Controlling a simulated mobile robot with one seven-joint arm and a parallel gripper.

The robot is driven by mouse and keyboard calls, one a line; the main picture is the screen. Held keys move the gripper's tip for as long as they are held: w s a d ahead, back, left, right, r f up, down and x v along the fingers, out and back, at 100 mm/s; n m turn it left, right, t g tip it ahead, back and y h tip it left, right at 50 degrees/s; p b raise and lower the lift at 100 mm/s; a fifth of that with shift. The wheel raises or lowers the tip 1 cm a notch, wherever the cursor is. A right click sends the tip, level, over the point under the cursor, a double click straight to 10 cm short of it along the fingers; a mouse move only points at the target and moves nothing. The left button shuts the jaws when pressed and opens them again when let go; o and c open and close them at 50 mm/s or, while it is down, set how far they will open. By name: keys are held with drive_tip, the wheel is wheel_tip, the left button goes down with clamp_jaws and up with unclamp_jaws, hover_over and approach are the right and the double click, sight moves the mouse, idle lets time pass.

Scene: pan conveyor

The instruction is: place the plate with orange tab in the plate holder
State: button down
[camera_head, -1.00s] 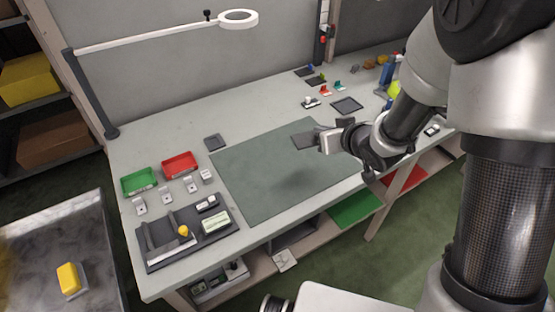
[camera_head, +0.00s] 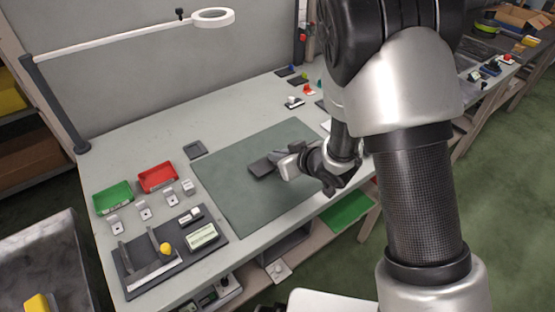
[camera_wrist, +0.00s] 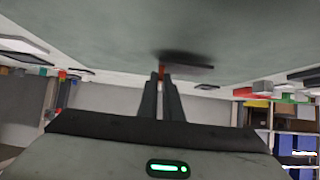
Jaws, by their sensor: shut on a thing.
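My gripper (camera_head: 279,158) is shut on a dark flat plate (camera_head: 262,167) and holds it over the green mat. In the wrist view, a small orange tab (camera_wrist: 162,71) shows between the fingertips, with the plate's dark edge (camera_wrist: 190,66) just beyond it, seen nearly edge-on. A dark base with upright grey rails (camera_head: 127,257), which looks like the plate holder, stands at the table's front left. No plate shows between its rails. My gripper is to the right of it and apart from it.
A yellow knob (camera_head: 165,248) and a pale green box (camera_head: 202,236) sit by the rails. Green (camera_head: 113,197) and red (camera_head: 157,177) trays stand behind, with small metal brackets in front. A lamp arm (camera_head: 120,42) overhangs the back left. The mat (camera_head: 235,205) is otherwise clear.

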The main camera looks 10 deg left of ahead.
drive_tip(key=shift+f, duration=0.45)
drive_tip(key=shift+f, duration=0.25)
drive_tip(key=c, duration=1.9)
unclamp_jaws()
drive_tip(key=shift+c, duration=0.2)
drive_tip(key=shift+r, duration=0.1)
drive_tip(key=shift+r, duration=0.2)
drive_tip(key=p+v, duration=0.1)
drive_tip(key=v, duration=1.1)
drive_tip(key=shift+p, duration=0.4)
